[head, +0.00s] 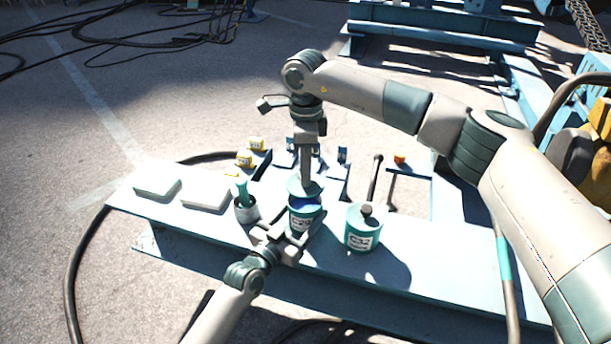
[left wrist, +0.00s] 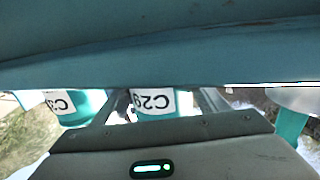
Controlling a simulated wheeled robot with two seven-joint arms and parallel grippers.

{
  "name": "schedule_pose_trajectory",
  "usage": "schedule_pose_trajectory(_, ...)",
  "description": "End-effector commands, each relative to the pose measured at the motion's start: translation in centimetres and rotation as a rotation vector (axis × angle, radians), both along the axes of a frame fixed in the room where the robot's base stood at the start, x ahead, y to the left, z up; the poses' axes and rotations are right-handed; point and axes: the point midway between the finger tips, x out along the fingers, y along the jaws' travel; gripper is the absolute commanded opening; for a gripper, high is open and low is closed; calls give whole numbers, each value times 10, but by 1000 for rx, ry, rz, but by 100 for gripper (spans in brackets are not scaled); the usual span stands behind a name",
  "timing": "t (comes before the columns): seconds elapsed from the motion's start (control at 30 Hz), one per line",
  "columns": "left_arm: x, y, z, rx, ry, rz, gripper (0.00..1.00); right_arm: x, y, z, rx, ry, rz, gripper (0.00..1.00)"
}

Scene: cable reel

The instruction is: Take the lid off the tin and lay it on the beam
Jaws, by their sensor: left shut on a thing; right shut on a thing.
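The middle teal tin (head: 303,222) stands upright on the pale blue beam (head: 330,262). My left gripper (head: 287,236) is shut on it from the near side; in the left wrist view the tin (left wrist: 153,103) sits between the fingers, its label upside down, reading C29. My right gripper (head: 305,182) is shut on the teal lid (head: 304,190) from above. The lid is just above the tin, and a dark blue band shows between them. Whether the lid is wholly clear of the rim is hard to tell. The lid's grip is hidden by the fingers.
Two white pads (head: 157,187) lie at the beam's left end. Small yellow boxes (head: 245,159) and a dark-handled tool (head: 375,176) are behind. The beam's right part looks bare.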

Motion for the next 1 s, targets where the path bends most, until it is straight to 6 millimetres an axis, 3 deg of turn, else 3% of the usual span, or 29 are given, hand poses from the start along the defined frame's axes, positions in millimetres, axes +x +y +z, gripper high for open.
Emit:
schedule_pose_trajectory(0.13,0,0,0,0,0,0,27,0,0,11,0,-1,0,0)
schedule_pose_trajectory(0.4,0,0,0,0,0,0,27,0,0,12,0,0,0,0)
schedule_pose_trajectory(0.43,0,0,0,0,0,0,74,0,0,12,0,0,0,0)
schedule_pose_trajectory(0.5,0,0,0,0,0,0,89,0,0,12,0,0,0,0)
schedule_pose_trajectory(1.0,-8,5,0,1,0,0,89,0,0,15,0,0,1,0)
